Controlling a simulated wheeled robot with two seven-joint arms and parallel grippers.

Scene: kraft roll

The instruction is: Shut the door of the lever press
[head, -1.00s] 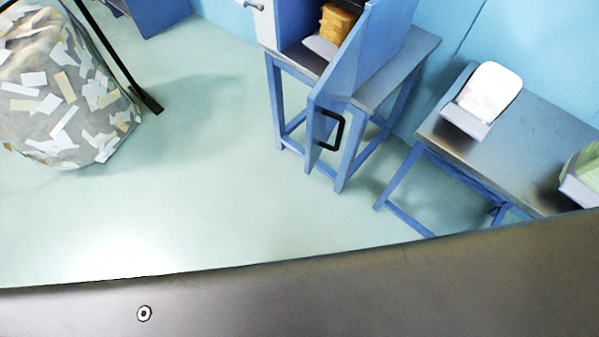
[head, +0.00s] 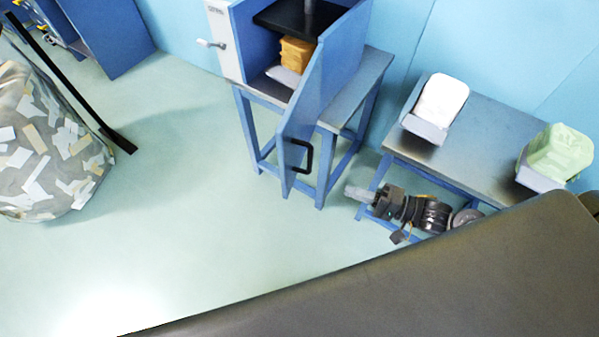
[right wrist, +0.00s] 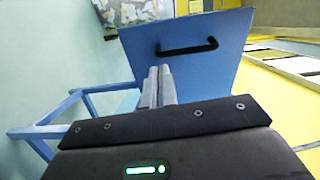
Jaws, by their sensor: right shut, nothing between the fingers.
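The blue lever press (head: 241,45) stands on a blue-legged table with its door (head: 318,82) swung open toward me. A black bar handle (head: 303,157) is on the door's outer face. Inside the press are an orange-brown block (head: 297,52) and a black plate above it. My right gripper (head: 358,192) is in the head view, right of the door and apart from it, with its fingers together and empty. In the right wrist view the shut fingers (right wrist: 158,85) point at the door (right wrist: 205,75), just below the handle (right wrist: 187,47). My left gripper is not in view.
A side table (head: 480,140) at right carries a white item (head: 441,100) and a green item (head: 560,152) in grey holders. A large bag of paper scraps (head: 45,150) stands at left. The floor in front of the press is clear.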

